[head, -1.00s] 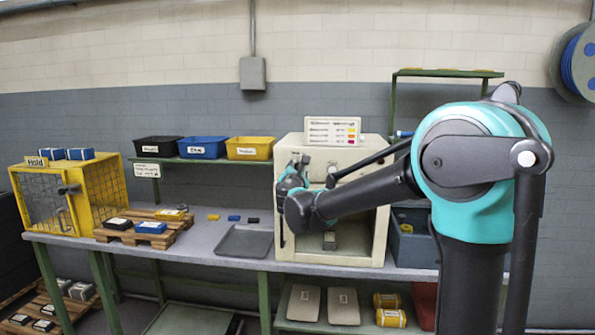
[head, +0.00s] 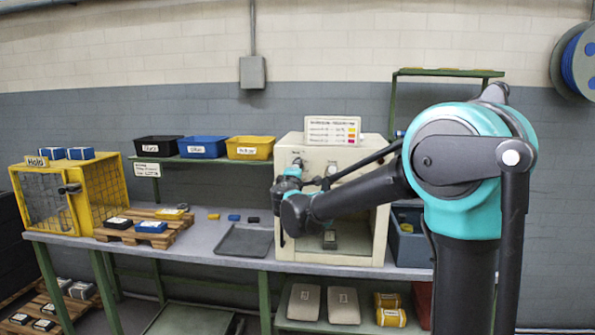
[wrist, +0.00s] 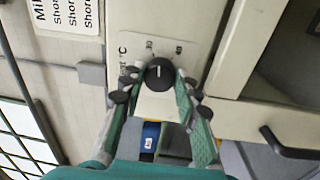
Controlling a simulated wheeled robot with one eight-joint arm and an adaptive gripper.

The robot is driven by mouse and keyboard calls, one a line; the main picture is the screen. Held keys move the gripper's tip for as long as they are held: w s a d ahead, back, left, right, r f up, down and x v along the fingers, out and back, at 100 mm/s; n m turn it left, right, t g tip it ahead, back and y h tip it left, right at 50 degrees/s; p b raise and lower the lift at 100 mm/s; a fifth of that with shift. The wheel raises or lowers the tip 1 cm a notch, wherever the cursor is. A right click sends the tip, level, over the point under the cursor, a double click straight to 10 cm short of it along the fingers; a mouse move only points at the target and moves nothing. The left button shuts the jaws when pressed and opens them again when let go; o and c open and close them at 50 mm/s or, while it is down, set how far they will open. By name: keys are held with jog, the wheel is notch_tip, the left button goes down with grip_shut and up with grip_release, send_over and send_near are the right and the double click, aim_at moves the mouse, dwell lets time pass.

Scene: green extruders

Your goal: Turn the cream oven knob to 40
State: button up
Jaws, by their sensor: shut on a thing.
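The cream oven (head: 370,156) stands on the bench, with my gripper (head: 287,184) at the left side of its front. In the wrist view, the round black knob (wrist: 159,74) sits on the oven's pale dial plate (wrist: 200,22). My gripper also shows there (wrist: 160,84), its fingers on both sides of the knob and shut on it. The knob's white mark points up in this view, between two small printed numbers that look like 30 and 40. The lettering near the left finger is partly covered.
An oven door handle (wrist: 286,145) shows at the right of the wrist view. A grey tray (head: 243,240) lies left of the oven, and a blue bin (head: 411,249) stands right of it. A sign (head: 333,130) stands on the oven top.

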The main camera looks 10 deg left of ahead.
jog(key=shift+f+m+h, duration=0.1)
jog(key=shift+m+h, duration=0.3)
jog(key=shift+m, duration=3.4)
jog(key=shift+s, duration=0.1)
jog(key=o, duration=1.2)
jog(key=shift+c, duration=0.2)
jog(key=shift+a, duration=0.1)
jog(key=s, duration=1.2)
jog(key=shift+a+f, duration=0.25)
jog(key=shift+a, duration=0.1)
jog(key=shift+w+d, duration=0.1)
